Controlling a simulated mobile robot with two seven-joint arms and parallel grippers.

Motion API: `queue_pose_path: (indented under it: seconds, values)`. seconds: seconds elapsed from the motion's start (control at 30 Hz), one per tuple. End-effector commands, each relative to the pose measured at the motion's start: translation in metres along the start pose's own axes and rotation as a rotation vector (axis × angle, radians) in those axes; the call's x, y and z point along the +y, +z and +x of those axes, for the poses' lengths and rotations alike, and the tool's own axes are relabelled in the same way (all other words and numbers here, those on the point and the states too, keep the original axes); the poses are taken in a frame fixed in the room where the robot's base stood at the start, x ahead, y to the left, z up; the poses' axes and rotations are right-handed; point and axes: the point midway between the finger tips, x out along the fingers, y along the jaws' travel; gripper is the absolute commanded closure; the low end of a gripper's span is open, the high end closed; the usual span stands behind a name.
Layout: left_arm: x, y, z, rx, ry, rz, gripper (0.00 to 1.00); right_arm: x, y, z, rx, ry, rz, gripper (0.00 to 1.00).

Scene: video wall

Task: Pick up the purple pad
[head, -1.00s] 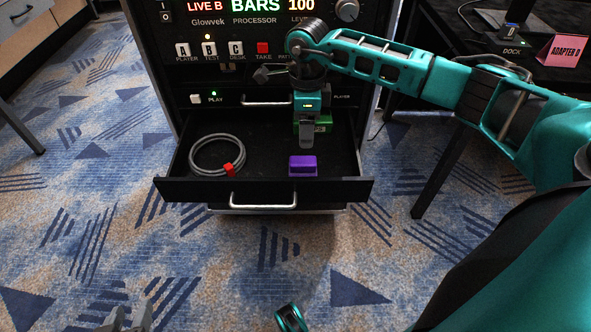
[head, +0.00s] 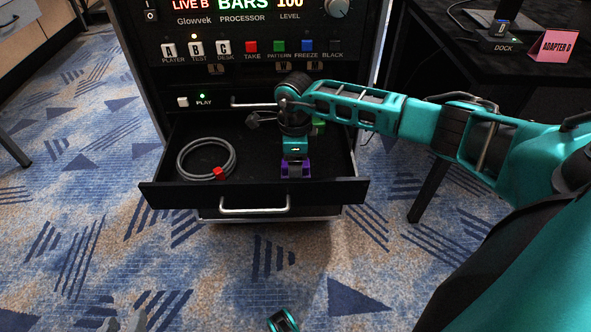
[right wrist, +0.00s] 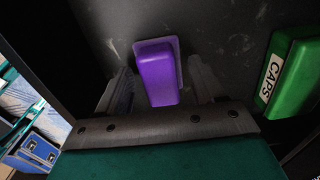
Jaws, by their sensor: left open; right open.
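The purple pad (head: 284,169) lies in the open black drawer, right of its middle, mostly covered by my right gripper (head: 295,172) in the head view. In the right wrist view the purple pad (right wrist: 158,74) sits between the two fingers of my right gripper (right wrist: 160,90), which are open on either side of it. Gaps show between pad and fingers; whether either finger touches it I cannot tell.
The drawer (head: 160,195) also holds a coiled grey cable (head: 207,158) with a red end at left. A green case (right wrist: 290,75) labelled CAPS lies right of the pad. The rack's buttons and a handle (head: 252,105) are above. A desk with a dock stands at right.

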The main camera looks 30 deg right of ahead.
Motion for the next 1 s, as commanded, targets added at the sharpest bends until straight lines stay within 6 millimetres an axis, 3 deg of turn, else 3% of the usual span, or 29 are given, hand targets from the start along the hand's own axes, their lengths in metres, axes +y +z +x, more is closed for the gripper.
queue_pose_path:
  seconds: [0.07, 0.53, 0.83, 1.0]
  values:
    - [0.0, -0.001, 0.0, 0.002, 0.0, 0.0, 0.57, 0.0, 0.0, -0.001, 0.0, 0.0, 0.0, 0.32]
    - [0.0, 0.0, 0.001, 0.001, 0.0, -0.001, 0.57, 0.0, 0.0, -0.001, 0.0, 0.0, 0.001, 0.77]
    - [-0.001, -0.001, 0.0, 0.0, -0.002, -0.001, 0.57, -0.001, 0.0, -0.006, 0.0, -0.001, 0.001, 0.77]
    - [-0.001, -0.007, -0.006, 0.003, -0.006, -0.002, 0.57, -0.001, 0.0, -0.034, -0.001, -0.004, 0.001, 0.77]
